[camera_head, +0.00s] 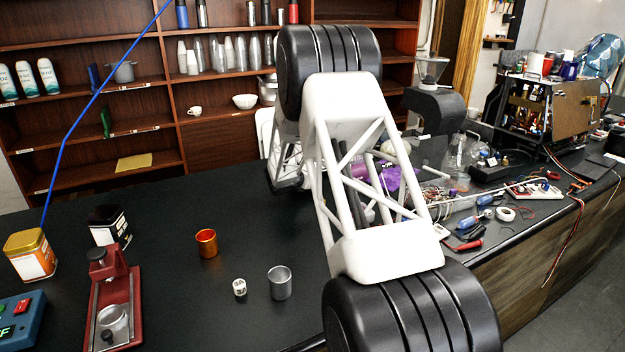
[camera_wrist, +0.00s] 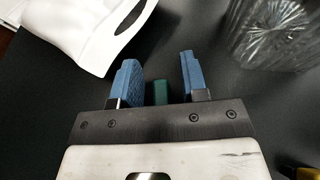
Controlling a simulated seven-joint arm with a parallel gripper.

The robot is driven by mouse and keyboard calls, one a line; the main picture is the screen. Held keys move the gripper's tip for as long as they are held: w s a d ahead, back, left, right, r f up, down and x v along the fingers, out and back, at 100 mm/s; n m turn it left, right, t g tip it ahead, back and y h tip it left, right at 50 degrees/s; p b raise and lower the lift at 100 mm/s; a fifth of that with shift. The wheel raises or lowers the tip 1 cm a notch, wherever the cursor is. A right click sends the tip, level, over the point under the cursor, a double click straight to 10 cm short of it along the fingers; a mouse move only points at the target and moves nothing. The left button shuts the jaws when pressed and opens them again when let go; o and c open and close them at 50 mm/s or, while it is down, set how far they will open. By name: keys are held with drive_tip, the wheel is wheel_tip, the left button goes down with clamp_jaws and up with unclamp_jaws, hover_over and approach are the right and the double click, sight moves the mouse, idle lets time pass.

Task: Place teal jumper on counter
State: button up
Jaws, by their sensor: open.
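In the wrist view my gripper (camera_wrist: 157,68) has its two blue fingers apart over the black counter (camera_wrist: 165,30). A small dark teal-green piece (camera_wrist: 160,92), which looks like the teal jumper, shows between the fingers near their base. Its lower part is hidden behind the gripper body. I cannot tell whether it touches the counter; no finger visibly presses on it. In the head view my own arm covers the middle, and neither the fingertips nor the teal piece can be made out there. The black counter (camera_head: 170,220) stretches out left of my arm.
In the wrist view a white vessel (camera_wrist: 85,30) is close at upper left and a clear container (camera_wrist: 275,35) at upper right. In the head view an orange cup (camera_head: 207,243), a grey cup (camera_head: 280,283) and a red-based device (camera_head: 113,300) stand at left. Tools and wires clutter the right.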

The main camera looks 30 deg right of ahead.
drive_tip(key=shift+r, duration=0.1)
drive_tip(key=shift+a+r, duration=0.1)
drive_tip(key=v, duration=1.1)
drive_tip(key=shift+s+a+r, duration=0.1)
drive_tip(key=shift+s+a, duration=0.1)
drive_tip(key=shift+a, duration=0.15)
drive_tip(key=shift+s+r, duration=0.1)
drive_tip(key=s+a+r+m+g+y, duration=0.1)
drive_tip(key=s+a+r+m+y, duration=0.25)
drive_tip(key=s, duration=0.55)
drive_tip(key=s+a+r+m+g, duration=0.1)
drive_tip(key=s+a+r+m, duration=0.1)
drive_tip(key=s+r+m, duration=0.6)
drive_tip(key=s+a+r+m+g+y, duration=0.1)
drive_tip(key=s+a+r, duration=0.15)
drive_tip(key=s, duration=0.85)
drive_tip(key=s+a+m+y, duration=0.2)
drive_tip(key=s+a+m, duration=0.1)
drive_tip(key=s, duration=0.7)
drive_tip(key=s+a+m+y, duration=0.3)
drive_tip(key=s+a, duration=0.3)
drive_tip(key=s, duration=0.3)
drive_tip(key=s+a+m+y, duration=0.3)
drive_tip(key=s+a+m, duration=0.1)
drive_tip(key=s, duration=0.6)
drive_tip(key=shift+s+a+f+t, duration=0.25)
drive_tip(key=shift+s+a+t, duration=0.05)
drive_tip(key=shift+a, duration=0.1)
